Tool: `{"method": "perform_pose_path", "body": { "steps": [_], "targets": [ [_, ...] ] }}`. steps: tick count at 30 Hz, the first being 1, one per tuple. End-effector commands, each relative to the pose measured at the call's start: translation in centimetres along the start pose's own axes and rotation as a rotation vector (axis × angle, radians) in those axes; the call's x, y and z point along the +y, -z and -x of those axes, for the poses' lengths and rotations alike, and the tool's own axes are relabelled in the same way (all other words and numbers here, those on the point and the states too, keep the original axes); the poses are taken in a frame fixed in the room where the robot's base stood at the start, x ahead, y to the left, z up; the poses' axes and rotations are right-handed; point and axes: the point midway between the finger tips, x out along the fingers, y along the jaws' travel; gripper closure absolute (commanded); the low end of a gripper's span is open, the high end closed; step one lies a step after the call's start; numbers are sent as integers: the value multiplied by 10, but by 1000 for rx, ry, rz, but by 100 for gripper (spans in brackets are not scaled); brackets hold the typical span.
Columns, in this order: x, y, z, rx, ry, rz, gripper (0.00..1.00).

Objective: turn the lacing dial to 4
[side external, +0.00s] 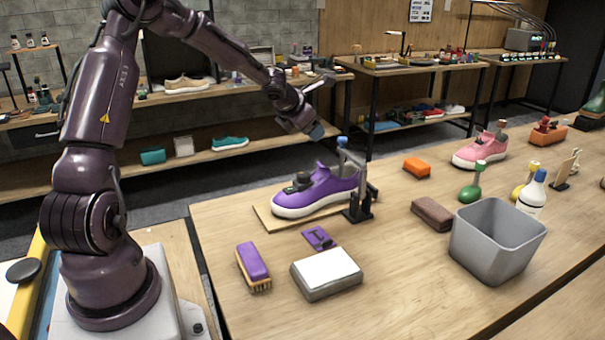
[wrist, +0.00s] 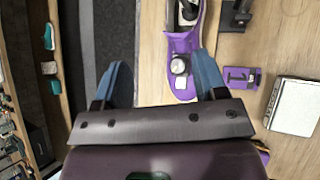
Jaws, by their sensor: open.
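The purple sneaker (side external: 325,190) stands on a thin wooden board (side external: 268,217), toe to the left. A small dark unit (side external: 299,184) sits on its top near the toe. In the wrist view, the sneaker (wrist: 182,42) carries a round silver dial (wrist: 179,66); its setting is too small to read. My gripper (side external: 312,130) is above and behind the sneaker, apart from it. In the wrist view my gripper (wrist: 160,65) is open, its blue fingers well apart with nothing held; the dial appears between them, right of centre.
A dark stand (side external: 357,205) is beside the sneaker's heel. A purple card (side external: 319,238), a purple brush (side external: 253,266) and a white-topped block (side external: 326,272) lie in front. A grey bin (side external: 495,240) and brown block (side external: 432,213) are to the right.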

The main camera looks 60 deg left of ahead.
Motion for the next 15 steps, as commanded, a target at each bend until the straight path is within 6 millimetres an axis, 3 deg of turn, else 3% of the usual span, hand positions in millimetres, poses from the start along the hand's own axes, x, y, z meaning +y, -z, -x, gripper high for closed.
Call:
{"method": "perform_pose_path", "body": {
  "steps": [3, 6, 10, 15],
  "targets": [
    [-1, 16, -3, 149, -17, 295, 34],
    [-8, 25, 3, 262, -24, 461, 34],
    [-11, 40, 10, 375, -45, 584, 34],
    [-12, 49, 5, 409, -60, 606, 34]
  ]
}}
